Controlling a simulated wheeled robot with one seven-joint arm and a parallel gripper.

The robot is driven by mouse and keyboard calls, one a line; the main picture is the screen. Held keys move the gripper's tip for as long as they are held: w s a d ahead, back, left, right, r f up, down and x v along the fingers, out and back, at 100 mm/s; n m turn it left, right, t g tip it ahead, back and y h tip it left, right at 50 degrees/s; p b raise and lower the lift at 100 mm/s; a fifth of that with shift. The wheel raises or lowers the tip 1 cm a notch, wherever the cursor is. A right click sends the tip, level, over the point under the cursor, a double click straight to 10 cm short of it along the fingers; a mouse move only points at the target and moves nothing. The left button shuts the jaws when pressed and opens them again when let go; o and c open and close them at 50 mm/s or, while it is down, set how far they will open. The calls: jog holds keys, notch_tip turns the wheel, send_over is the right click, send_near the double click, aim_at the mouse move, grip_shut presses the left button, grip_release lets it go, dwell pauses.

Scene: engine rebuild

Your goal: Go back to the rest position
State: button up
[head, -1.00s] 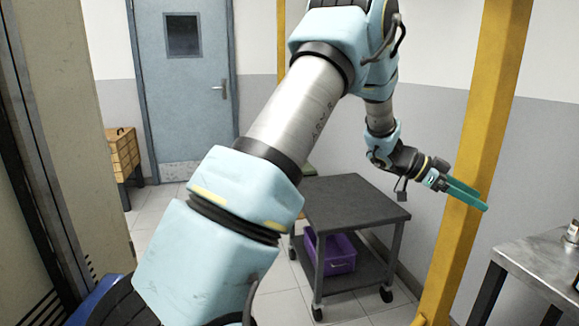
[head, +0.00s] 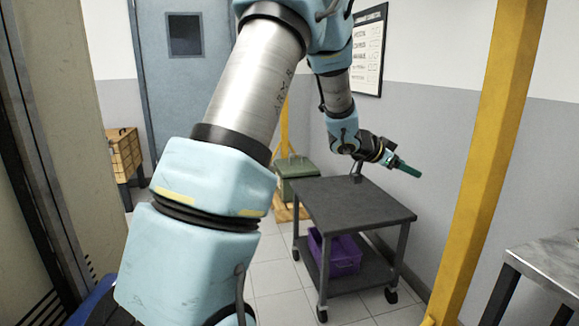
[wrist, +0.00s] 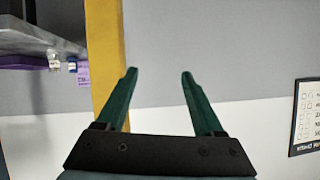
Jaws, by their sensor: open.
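My gripper (head: 408,168) is in the air above the right back part of the dark cart in the head view, pointing to the right. In the wrist view its two green fingers (wrist: 158,85) stand apart with nothing between them. Behind them are the grey and white wall and a yellow post.
The dark cart (head: 350,207) holds a purple bin (head: 338,254) on its lower shelf. A yellow post (head: 480,160) stands to the right, beside a metal table (head: 548,262). A green box (head: 297,178) and wooden drawers (head: 124,153) stand further back. A framed chart (head: 369,50) hangs on the wall.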

jog(key=a+f+n+t+y, duration=0.3)
jog(key=a+n+y, duration=0.5)
jog(key=a, duration=1.5)
jog(key=s+a+f+n+g+y, duration=0.1)
jog(key=s+a+f+n+g, duration=0.1)
jog(key=s+a, duration=0.5)
jog(key=s+a+f+n+g+y, duration=0.2)
jog(key=s+a+n+g, duration=0.2)
jog(key=s, duration=0.9)
jog(key=a, duration=0.3)
jog(key=shift+s+a+f, duration=0.2)
jog(key=shift+s+f, duration=0.1)
jog(key=shift+f, duration=0.1)
